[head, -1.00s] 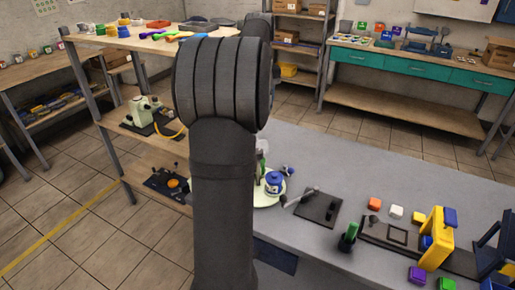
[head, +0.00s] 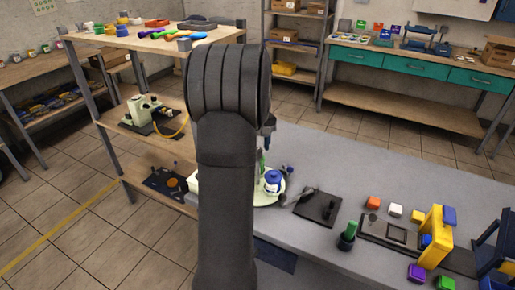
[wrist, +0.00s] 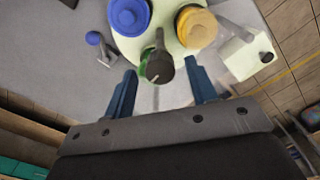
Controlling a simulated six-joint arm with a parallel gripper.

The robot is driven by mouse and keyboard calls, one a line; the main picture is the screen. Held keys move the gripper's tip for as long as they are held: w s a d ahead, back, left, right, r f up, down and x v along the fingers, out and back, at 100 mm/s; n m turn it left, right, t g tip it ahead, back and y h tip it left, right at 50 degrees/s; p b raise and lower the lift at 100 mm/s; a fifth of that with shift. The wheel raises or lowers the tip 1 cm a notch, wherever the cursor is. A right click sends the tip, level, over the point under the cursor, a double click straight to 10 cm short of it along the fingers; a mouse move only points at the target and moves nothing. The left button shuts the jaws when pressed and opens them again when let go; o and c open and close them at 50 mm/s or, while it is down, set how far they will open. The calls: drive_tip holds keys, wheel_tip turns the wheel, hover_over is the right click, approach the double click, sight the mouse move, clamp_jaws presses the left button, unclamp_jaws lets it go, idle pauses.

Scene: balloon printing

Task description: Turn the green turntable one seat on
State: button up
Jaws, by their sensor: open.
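The turntable is a pale green disc (wrist: 172,32) in the wrist view; its right part (head: 278,199) shows in the head view, the rest hidden behind my arm. On it stand a blue-lidded jar (head: 272,182), also in the wrist view (wrist: 129,15), and a yellow-orange jar (wrist: 197,27). A dark-ended upright peg (wrist: 159,66) with green beside it stands at the disc's near edge. My gripper (wrist: 161,70) is open, its two blue fingers on either side of the peg in the picture. I cannot tell whether they touch it.
A grey-blue small tool (wrist: 97,42) lies left of the disc, and a pale box (wrist: 247,55) is at its right. In the head view, a black pad (head: 318,208), a green-handled item (head: 349,233) and a yellow frame (head: 437,236) stand further right.

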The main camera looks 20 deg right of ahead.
drive_tip(key=shift+f, duration=0.45)
clamp_jaws()
